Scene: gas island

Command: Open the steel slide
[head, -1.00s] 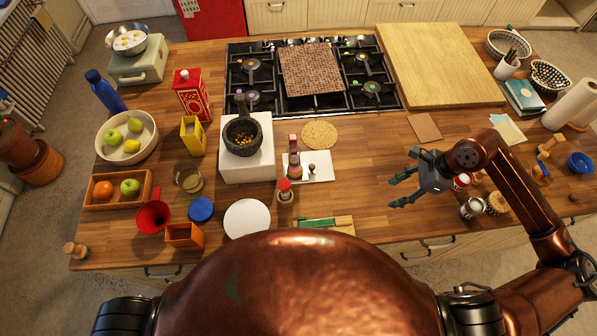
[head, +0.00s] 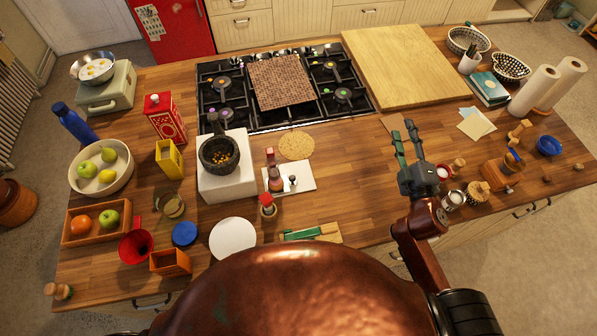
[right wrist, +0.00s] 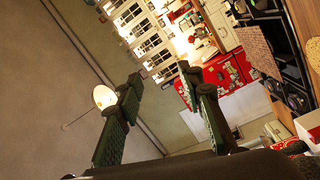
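I cannot make out a steel slide with certainty in either view. A low wooden piece with a green strip (head: 311,232) lies at the counter's front edge in the head view, partly hidden by my body. My right gripper (head: 408,143) is over the right part of the counter, its fingers pointing to the back of the counter. Its two fingers are apart with nothing between them; the right wrist view also shows them spread (right wrist: 165,105). My left gripper is in neither view.
Small jars (head: 453,199) and a wooden grinder (head: 503,173) stand right of my right gripper. A cutting board (head: 400,65) lies behind it, beside the gas hob (head: 215,95). The counter's middle is fairly clear.

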